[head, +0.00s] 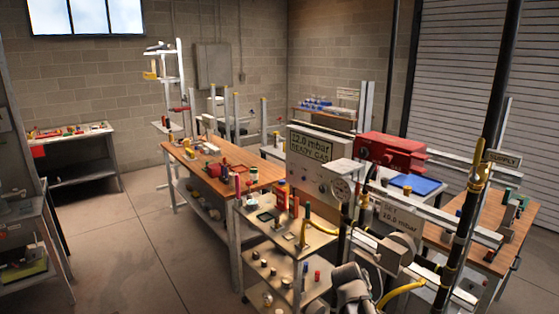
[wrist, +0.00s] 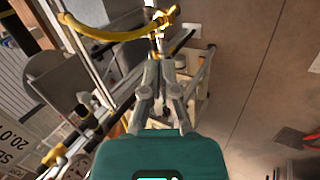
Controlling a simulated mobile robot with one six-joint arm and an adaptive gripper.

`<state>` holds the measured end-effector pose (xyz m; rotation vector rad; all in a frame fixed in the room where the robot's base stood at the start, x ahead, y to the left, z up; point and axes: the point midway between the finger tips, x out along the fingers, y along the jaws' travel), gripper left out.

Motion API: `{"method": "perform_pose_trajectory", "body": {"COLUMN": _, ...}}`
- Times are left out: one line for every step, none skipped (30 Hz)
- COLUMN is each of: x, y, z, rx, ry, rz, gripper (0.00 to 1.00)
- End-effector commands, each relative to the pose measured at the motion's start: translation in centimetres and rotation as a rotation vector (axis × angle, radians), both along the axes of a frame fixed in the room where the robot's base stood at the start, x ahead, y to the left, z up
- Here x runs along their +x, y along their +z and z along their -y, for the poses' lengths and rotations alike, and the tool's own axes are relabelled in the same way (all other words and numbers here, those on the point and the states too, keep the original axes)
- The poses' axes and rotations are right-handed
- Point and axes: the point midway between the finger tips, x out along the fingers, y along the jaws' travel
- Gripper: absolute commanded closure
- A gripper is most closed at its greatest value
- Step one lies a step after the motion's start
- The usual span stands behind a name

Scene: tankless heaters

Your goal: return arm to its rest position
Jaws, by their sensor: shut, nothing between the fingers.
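My gripper (wrist: 166,72) shows in the wrist view, its grey fingers reaching up from a teal body at the bottom. The fingers are together and hold nothing. A curved yellow hose (wrist: 120,34) and a yellow fitting lie beyond the fingertips in that view; I cannot tell the gap between them and the fingers. In the head view, grey rounded links at the bottom centre look like my arm, close in front of the gas test bench. The fingers cannot be made out in the head view.
A dark upright pipe with a yellow valve (head: 478,160) stands at right. A shelved cart (head: 290,236) and a wooden bench (head: 215,166) stand beyond. Concrete floor (head: 130,245) is open at left.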

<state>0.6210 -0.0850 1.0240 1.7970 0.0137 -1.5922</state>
Motion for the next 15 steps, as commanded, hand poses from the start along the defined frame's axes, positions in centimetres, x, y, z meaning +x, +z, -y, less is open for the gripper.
{"method": "perform_pose_trajectory", "body": {"x": -1.3, "y": -0.5, "z": -0.9, "rx": 0.069, "ry": -0.062, "rz": -0.002, "gripper": 1.0}}
{"method": "perform_pose_trajectory", "body": {"x": -2.0, "y": -0.9, "z": -1.6, "rx": 0.113, "ry": -0.103, "rz": -0.005, "gripper": 1.0}}
{"method": "perform_pose_trajectory", "body": {"x": -2.8, "y": -1.3, "z": -2.4, "rx": 0.17, "ry": -0.159, "rz": -0.011, "gripper": 1.0}}
{"method": "perform_pose_trajectory", "body": {"x": -3.4, "y": -1.5, "z": -3.0, "rx": 0.212, "ry": -0.199, "rz": -0.017, "gripper": 1.0}}
{"method": "perform_pose_trajectory", "body": {"x": -4.0, "y": -1.7, "z": -3.6, "rx": 0.251, "ry": -0.239, "rz": -0.024, "gripper": 1.0}}
{"method": "perform_pose_trajectory", "body": {"x": -4.8, "y": -1.9, "z": -4.4, "rx": 0.299, "ry": -0.289, "rz": -0.036, "gripper": 1.0}}
{"method": "perform_pose_trajectory", "body": {"x": -5.3, "y": -2.1, "z": -5.0, "rx": 0.332, "ry": -0.324, "rz": -0.043, "gripper": 1.0}}
{"method": "perform_pose_trajectory", "body": {"x": -5.8, "y": -2.2, "z": -5.5, "rx": 0.363, "ry": -0.357, "rz": -0.053, "gripper": 1.0}}
{"method": "perform_pose_trajectory", "body": {"x": -6.4, "y": -2.3, "z": -6.2, "rx": 0.399, "ry": -0.395, "rz": -0.064, "gripper": 1.0}}
{"method": "perform_pose_trajectory", "body": {"x": -6.8, "y": -2.4, "z": -6.6, "rx": 0.422, "ry": -0.422, "rz": -0.074, "gripper": 1.0}}
{"method": "perform_pose_trajectory", "body": {"x": -7.1, "y": -2.4, "z": -7.0, "rx": 0.442, "ry": -0.445, "rz": -0.081, "gripper": 1.0}}
{"method": "perform_pose_trajectory", "body": {"x": -7.5, "y": -2.5, "z": -7.5, "rx": 0.464, "ry": -0.471, "rz": -0.092, "gripper": 1.0}}
{"method": "perform_pose_trajectory", "body": {"x": -7.7, "y": -2.5, "z": -7.8, "rx": 0.479, "ry": -0.488, "rz": -0.099, "gripper": 1.0}}
{"method": "perform_pose_trajectory", "body": {"x": -7.9, "y": -2.5, "z": -8.0, "rx": 0.49, "ry": -0.501, "rz": -0.103, "gripper": 1.0}}
{"method": "perform_pose_trajectory", "body": {"x": -8.1, "y": -2.5, "z": -8.2, "rx": 0.502, "ry": -0.516, "rz": -0.109, "gripper": 1.0}}
